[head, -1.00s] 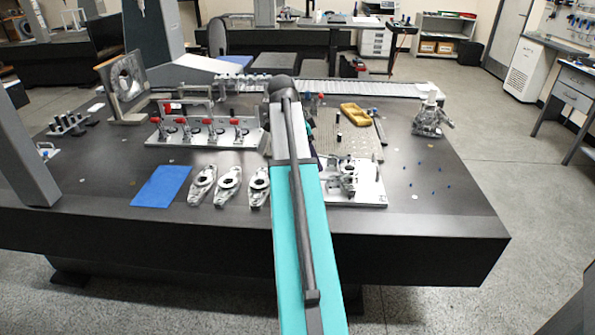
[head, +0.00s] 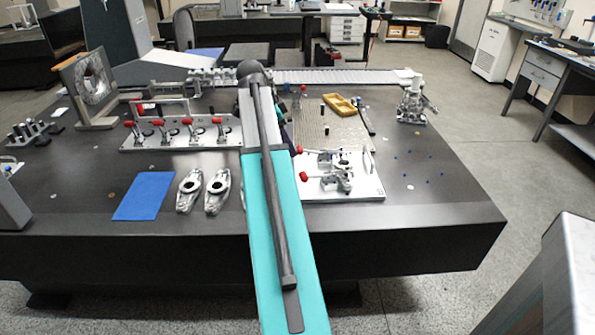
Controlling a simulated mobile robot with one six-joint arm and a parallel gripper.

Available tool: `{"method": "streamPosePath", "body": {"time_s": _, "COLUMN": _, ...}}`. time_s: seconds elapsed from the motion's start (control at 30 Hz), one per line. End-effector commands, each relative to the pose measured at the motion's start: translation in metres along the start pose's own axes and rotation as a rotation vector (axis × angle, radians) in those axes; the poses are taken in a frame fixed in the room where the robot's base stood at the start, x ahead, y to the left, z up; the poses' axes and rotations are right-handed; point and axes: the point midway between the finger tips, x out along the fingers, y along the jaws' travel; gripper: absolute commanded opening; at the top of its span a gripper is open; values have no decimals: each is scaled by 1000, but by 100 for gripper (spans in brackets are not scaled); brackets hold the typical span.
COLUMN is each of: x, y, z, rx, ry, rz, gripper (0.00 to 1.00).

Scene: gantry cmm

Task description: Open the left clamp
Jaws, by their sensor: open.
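A light metal fixture plate (head: 366,190) lies on the dark granite table just right of my arm. It carries clamps with red handle ends: one red end (head: 299,150) at the back and one (head: 303,177) nearer the front, both close to the arm's edge. A silvery clamp body (head: 338,180) stands on the plate. Which of these is the left clamp, and whether each is open or closed, I cannot tell at this size. My teal arm reaches forward over the table and hides what lies beneath it. My gripper is hidden behind the arm.
A rail with several red-handled clamps (head: 180,145) stands left of my arm. Two metal castings (head: 217,190) and a blue mat (head: 145,195) lie in front of it. A yellow tray (head: 340,104) and a metal device (head: 412,105) stand behind and right. The table's right front is mostly clear.

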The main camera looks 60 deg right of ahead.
Motion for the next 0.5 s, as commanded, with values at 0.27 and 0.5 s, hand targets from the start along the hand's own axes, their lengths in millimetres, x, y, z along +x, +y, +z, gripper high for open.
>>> {"method": "streamPosePath", "body": {"time_s": 0.27, "x": 2, "y": 0, "z": 4, "rx": -6, "ry": 0, "rz": -2, "gripper": 52}}
{"method": "streamPosePath", "body": {"time_s": 0.5, "x": 20, "y": 0, "z": 5, "rx": -7, "ry": -1, "rz": -1, "gripper": 52}}
